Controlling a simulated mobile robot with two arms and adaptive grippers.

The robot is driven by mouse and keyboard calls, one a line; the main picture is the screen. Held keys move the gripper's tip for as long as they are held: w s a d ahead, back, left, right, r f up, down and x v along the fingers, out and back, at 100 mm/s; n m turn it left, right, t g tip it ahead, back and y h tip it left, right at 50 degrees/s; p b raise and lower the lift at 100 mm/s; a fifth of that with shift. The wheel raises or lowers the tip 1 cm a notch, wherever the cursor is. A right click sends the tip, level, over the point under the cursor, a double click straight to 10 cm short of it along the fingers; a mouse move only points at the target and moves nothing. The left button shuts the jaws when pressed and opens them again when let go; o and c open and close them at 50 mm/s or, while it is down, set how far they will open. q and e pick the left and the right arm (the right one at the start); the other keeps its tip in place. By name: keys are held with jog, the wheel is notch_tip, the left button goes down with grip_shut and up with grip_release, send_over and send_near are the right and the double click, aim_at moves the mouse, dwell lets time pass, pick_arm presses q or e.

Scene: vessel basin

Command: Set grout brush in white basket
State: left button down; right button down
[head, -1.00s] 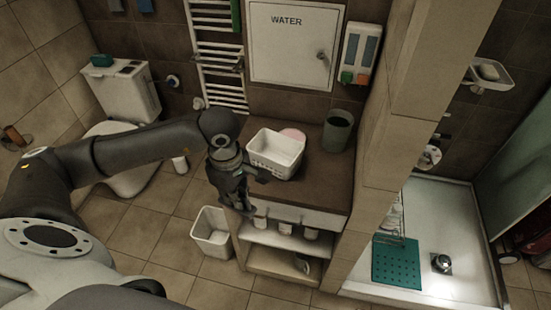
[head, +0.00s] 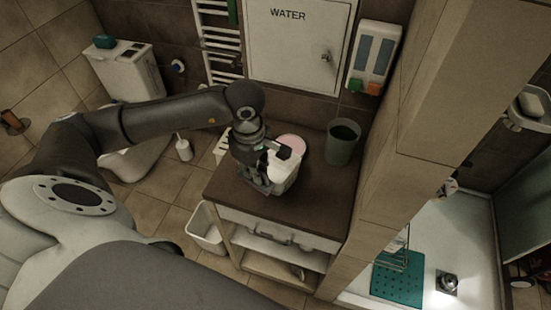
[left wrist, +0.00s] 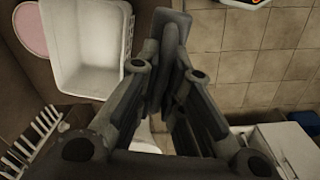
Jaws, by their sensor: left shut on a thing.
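The white basket (head: 288,180) stands on the brown counter top (head: 318,203), partly hidden by my left gripper in the head view. In the left wrist view the basket (left wrist: 85,48) is at the upper left, and the part of its inside that shows is empty. My left gripper (head: 262,187) is in front and to the left of the basket in the head view. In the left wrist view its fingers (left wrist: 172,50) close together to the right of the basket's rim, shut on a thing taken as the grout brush. My right gripper is out of view.
A pink round thing (head: 291,144) lies behind the basket. A dark green cup (head: 342,142) stands at the back right of the counter. A tiled wall (head: 385,185) bounds the counter on the right. A white bin (head: 206,228) stands on the floor at left.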

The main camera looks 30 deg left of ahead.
pick_arm(q)
jog(key=w+a+f+b, duration=0.1)
jog(key=w+f+b, duration=0.1)
jog(key=w+f, duration=0.1)
jog(key=w+a+f+b, duration=0.1)
jog(key=w+f+b, duration=0.1)
jog(key=w+f, duration=0.1)
jog(key=w+a+f+b, duration=0.1)
jog(key=w+f+b, duration=0.1)
jog(key=w+f, duration=0.1)
jog(key=shift+w+a, duration=0.2)
jog(key=shift+w, duration=0.25)
jog(key=shift+w+a, duration=0.2)
jog(key=shift+w, duration=0.25)
jog(key=f+b, duration=0.2)
jog(key=f, duration=0.1)
jog(key=shift+w+a+f, duration=0.1)
jog(key=shift+w+f, duration=0.1)
jog(key=shift+w, duration=0.15)
jog(key=shift+s+r, duration=0.1)
jog(key=c, duration=1.6)
grip_release()
jog(key=shift+o, duration=0.2)
